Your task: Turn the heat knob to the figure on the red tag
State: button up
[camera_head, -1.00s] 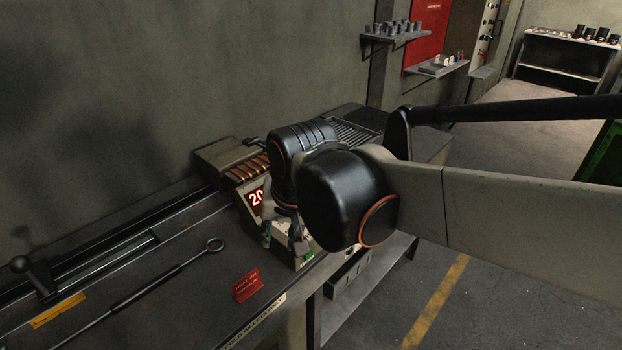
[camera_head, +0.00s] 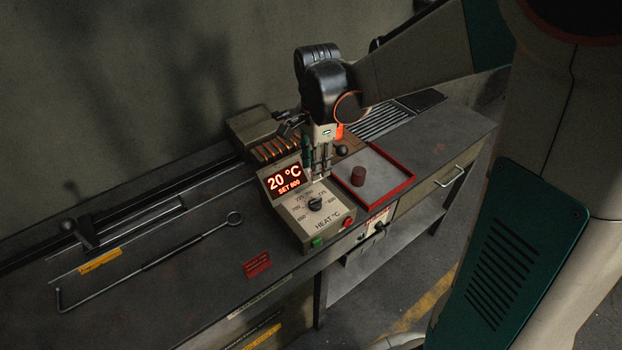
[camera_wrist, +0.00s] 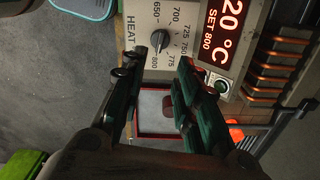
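The heat knob (camera_head: 315,204) is a small black knob on the beige heat control box (camera_head: 296,228), ringed by figures. In the wrist view the knob (camera_wrist: 160,41) lies ahead of the fingertips and the dial runs from 650 to 800. The box's display (camera_head: 285,181) reads 20 °C and SET 800. The red tag (camera_head: 257,264) lies on the bench left of the box; its print is too small to read. My gripper (camera_head: 319,177) points down just behind the knob. In the wrist view my gripper (camera_wrist: 158,76) is open and empty, apart from the knob.
A long hooked rod (camera_head: 150,265) lies on the bench to the left.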

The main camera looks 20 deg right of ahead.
aim_at(315, 199)
notch_tip(315, 199, down, 12)
jog(key=b, duration=0.2)
jog(key=shift+f+b, duration=0.2)
jog(key=shift+b, duration=0.15)
grip_shut()
